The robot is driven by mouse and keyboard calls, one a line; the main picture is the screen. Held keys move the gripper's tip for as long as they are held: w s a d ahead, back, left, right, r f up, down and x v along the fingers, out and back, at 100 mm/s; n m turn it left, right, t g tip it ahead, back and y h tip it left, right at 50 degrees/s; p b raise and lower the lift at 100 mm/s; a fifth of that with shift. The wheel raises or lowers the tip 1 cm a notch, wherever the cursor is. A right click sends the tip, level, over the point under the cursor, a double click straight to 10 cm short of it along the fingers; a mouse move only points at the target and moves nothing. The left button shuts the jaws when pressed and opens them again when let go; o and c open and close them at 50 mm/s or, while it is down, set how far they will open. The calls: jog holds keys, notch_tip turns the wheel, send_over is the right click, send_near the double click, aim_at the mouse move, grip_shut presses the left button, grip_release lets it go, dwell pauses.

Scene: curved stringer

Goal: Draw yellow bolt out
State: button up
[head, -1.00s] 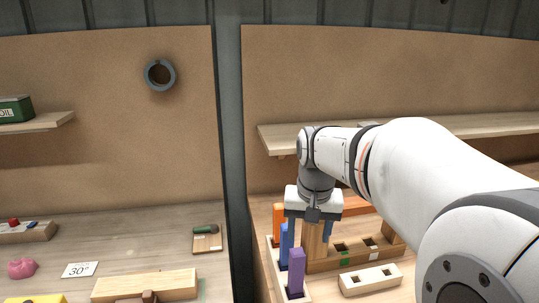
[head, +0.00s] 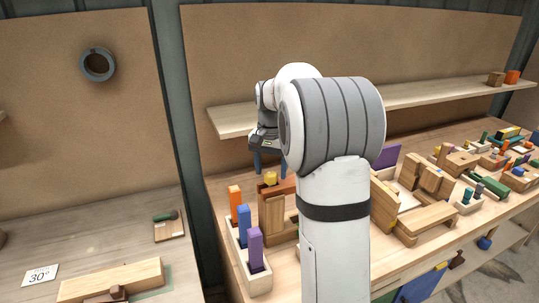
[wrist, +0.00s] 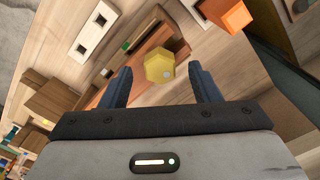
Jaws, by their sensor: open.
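The yellow bolt (head: 271,178) stands up from an orange-brown piece (head: 285,187), beside a tan wooden block (head: 271,215). In the wrist view the faceted head of the bolt (wrist: 159,67) lies between my two blue fingertips, with gaps on both sides. My gripper (head: 270,166) is open and points down above the bolt. It also shows in the wrist view (wrist: 161,76). The lower part of the bolt is hidden, and my arm covers what stands to its right in the head view.
A pale tray (head: 259,284) with upright orange (head: 236,205), blue (head: 244,224) and purple (head: 255,249) blocks stands left of the bolt. A shelf (head: 420,94) runs behind. Wooden fixtures (head: 425,187) crowd the bench to the right.

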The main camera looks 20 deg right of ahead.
jog(key=shift+f, duration=0.85)
jog(key=shift+c, duration=0.3)
jog(key=c, duration=1.1)
jog(key=n, duration=0.3)
jog(key=shift+r+n+p, duration=0.1)
jog(key=shift+n+p, duration=0.2)
jog(key=shift+p, duration=0.05)
jog(key=shift+n, duration=1.4)
jog(key=shift+p, duration=0.3)
